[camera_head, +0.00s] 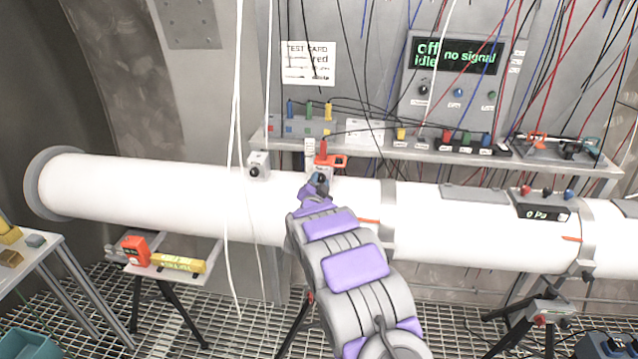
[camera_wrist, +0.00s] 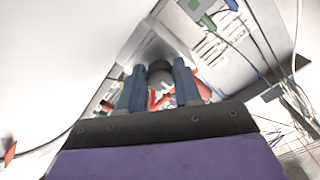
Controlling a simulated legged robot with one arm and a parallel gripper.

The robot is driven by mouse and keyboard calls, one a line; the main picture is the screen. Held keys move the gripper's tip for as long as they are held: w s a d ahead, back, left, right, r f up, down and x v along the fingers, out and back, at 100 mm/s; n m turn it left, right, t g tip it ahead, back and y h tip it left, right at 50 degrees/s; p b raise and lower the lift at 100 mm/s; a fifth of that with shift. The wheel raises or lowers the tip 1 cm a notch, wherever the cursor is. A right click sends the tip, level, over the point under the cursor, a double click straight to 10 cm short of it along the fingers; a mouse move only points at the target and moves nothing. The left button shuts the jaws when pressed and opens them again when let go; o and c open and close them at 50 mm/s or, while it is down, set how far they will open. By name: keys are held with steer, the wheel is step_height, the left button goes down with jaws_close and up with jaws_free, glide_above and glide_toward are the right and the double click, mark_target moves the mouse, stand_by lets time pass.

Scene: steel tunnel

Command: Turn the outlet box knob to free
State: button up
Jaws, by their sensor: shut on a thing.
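My gripper (camera_head: 319,183) is at the top of the white pipe, in front of a small box with an orange-red part (camera_head: 333,160). In the wrist view, its two blue-grey fingers (camera_wrist: 159,88) stand on either side of a dark round knob (camera_wrist: 160,72) and are shut on it. Red and white parts of the box show behind the fingers. The arm and fingers hide most of the box's front in the head view. I cannot read the knob's setting or any mark on it.
The white pipe (camera_head: 150,185) runs across the view. A small grey box with a dark knob (camera_head: 257,166) sits on it to the left. A shelf (camera_head: 440,153) with coloured connectors lies behind, under a display (camera_head: 458,54) reading "off", "idle" and "no signal". Wires hang around.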

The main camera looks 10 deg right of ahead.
steer(key=c, duration=0.4)
steer(key=shift+r+n+p, duration=0.15)
steer(key=shift+n+p, duration=0.45)
steer(key=shift+p, duration=0.15)
steer(key=o, duration=1)
steer(key=v, duration=1.7)
steer(key=shift+s, duration=0.1)
